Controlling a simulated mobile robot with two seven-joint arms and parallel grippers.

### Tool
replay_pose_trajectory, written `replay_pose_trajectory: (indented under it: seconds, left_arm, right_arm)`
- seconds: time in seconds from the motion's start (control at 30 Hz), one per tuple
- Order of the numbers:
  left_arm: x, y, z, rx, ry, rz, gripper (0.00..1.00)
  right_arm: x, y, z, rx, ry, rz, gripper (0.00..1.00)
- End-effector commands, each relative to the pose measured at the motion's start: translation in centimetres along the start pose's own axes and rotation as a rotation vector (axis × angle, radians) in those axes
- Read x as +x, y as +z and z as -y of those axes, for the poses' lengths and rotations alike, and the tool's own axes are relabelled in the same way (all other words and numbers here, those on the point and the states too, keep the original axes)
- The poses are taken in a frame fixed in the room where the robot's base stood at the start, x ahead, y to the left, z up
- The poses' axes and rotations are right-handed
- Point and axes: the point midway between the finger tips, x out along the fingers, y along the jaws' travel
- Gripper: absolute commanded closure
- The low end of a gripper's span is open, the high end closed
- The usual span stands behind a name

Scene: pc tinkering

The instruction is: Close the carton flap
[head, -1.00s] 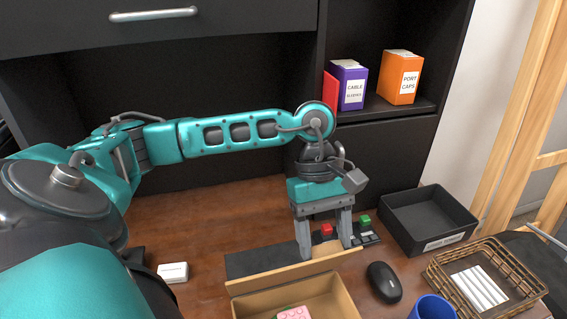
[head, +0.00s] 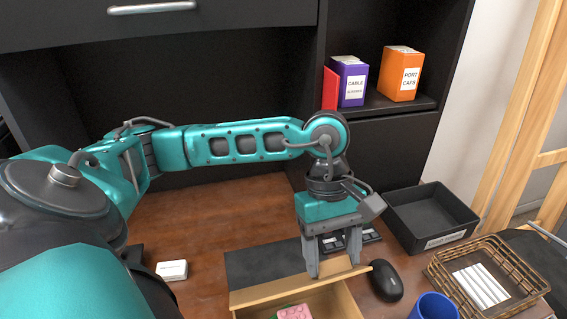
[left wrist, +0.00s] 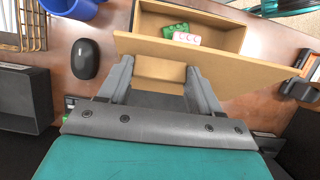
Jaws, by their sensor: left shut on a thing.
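The open cardboard carton (head: 345,300) stands at the front centre of the desk. Its tan flap (head: 262,294) rises along the far edge, tilted, and crosses the left wrist view (left wrist: 235,64) as a long strip. My left gripper (head: 334,268) is at the right part of the flap, fingers pointing down. It is shut on the flap, its two fingers spread wide with tan board between them in the left wrist view (left wrist: 160,68). Inside the carton lie a pink block (head: 295,312) and a green piece (left wrist: 181,28). My right gripper is not in view.
A black mouse (head: 385,281) lies right of the carton, near a blue cup (head: 433,307) and wicker basket (head: 484,276). A black tray (head: 432,216) stands behind. A dark mat (head: 262,262) lies behind the flap.

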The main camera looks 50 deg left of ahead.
Motion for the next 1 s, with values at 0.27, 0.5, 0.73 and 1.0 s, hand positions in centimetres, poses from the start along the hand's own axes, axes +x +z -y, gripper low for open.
replay_pose_trajectory:
  seconds: [0.27, 0.5, 0.73, 1.0]
  left_arm:
    - [0.4, 0.4, 0.0, 0.000, 0.002, -0.013, 0.45]
    - [0.6, 0.5, 0.0, 0.001, 0.001, -0.016, 0.45]
    - [1.8, 1.3, 0.0, 0.003, -0.001, -0.048, 0.45]
    - [2.4, 1.9, 0.0, 0.000, 0.001, -0.076, 0.45]
  right_arm:
    - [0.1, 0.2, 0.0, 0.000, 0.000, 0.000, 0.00]
    - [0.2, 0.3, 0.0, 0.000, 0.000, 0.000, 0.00]
    - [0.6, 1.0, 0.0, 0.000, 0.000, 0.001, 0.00]
    - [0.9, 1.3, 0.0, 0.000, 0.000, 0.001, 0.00]
